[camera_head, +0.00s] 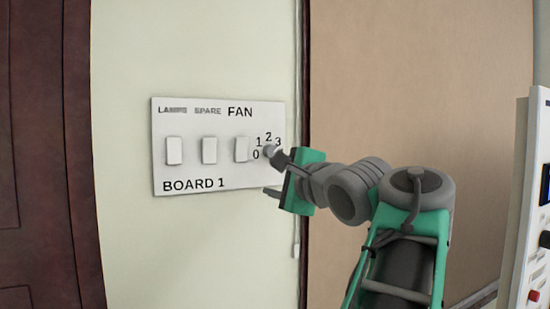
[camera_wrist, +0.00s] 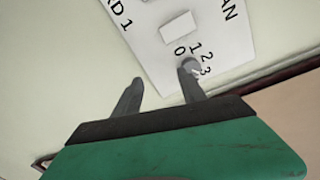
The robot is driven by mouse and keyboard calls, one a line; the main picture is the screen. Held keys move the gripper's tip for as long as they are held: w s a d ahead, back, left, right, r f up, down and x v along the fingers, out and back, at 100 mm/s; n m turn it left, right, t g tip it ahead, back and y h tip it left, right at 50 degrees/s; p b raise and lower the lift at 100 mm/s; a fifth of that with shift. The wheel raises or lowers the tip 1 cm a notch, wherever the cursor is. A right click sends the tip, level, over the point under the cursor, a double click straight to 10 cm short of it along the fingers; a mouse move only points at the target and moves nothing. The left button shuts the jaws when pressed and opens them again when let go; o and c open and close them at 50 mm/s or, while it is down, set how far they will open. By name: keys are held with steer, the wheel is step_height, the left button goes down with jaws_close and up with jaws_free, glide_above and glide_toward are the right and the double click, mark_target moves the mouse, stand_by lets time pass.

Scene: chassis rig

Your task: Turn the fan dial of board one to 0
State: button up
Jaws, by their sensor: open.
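Board one (camera_head: 190,185) is a white panel on the pale wall, with three white rocker switches and a fan dial under the word FAN. The dial (camera_head: 267,150) is a small grey knob ringed by the numbers 0, 1, 2 and 3. My gripper (camera_head: 272,173) is open at the board's lower right, its upper finger at the dial and its lower finger below it. In the wrist view my gripper (camera_wrist: 163,74) has its right fingertip over or against the dial (camera_wrist: 188,63); the left finger stands apart from it. The dial's pointer is too small and covered to read.
The rocker beside the dial (camera_head: 241,149) is close to my fingers. A thin cord (camera_head: 296,215) hangs right of the board beside a dark vertical trim. A brown panel (camera_head: 430,70) lies behind my arm. Another white panel with controls (camera_head: 525,230) stands at the right edge.

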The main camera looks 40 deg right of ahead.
mark_target(273, 152)
steer(key=s+d+r+m, duration=0.1)
steer(key=s+r+m, duration=0.1)
steer(key=s+r, duration=0.25)
steer(key=shift+m+t, duration=0.3)
steer(key=shift+t, duration=0.1)
steer(key=p+x, duration=0.1)
steer(key=x, duration=0.7)
steer(key=shift+w+r, duration=0.15)
steer(key=shift+w, duration=0.05)
steer(key=shift+c, duration=0.3)
jaws_close()
